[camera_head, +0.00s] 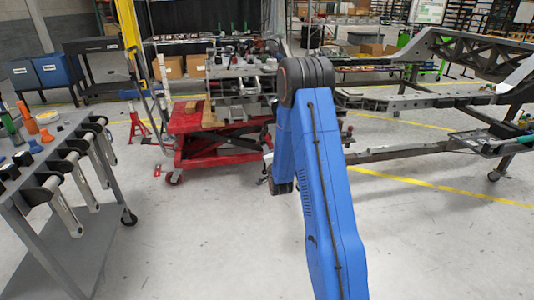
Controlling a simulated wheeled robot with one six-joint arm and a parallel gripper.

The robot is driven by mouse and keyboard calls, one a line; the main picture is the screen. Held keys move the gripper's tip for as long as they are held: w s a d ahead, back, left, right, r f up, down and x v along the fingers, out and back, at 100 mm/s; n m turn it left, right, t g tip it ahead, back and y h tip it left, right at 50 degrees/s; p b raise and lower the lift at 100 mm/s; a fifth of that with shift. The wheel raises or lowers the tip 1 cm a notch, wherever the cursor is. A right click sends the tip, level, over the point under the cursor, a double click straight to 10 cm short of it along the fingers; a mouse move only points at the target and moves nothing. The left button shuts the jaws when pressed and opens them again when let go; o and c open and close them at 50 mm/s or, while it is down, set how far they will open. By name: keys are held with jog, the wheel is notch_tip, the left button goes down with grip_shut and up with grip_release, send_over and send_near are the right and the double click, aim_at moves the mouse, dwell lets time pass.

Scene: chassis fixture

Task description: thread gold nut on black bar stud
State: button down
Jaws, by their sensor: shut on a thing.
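My blue arm rises from the bottom centre, and its forearm drops behind it to a dark wrist joint. My gripper cannot be made out; the arm hides the space past the wrist. The gold nut is not visible. A grey chassis frame (405,102) with a dark upper bar (480,50) stands at the right. No stud on a black bar can be told at this size.
A grey tool cart (60,225) with rods along its edge stands at the left. A red lift cart (190,122) carrying metal parts stands behind my arm. A yellow post (130,30) rises at its left. Bare floor lies between the tool cart and my arm.

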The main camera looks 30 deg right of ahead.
jog(key=shift+m, duration=3.2)
jog(key=shift+m, duration=1.8)
jog(key=c, duration=1.6)
grip_release()
jog(key=shift+c, duration=0.2)
jog(key=shift+s, duration=0.1)
jog(key=shift+v, duration=0.85)
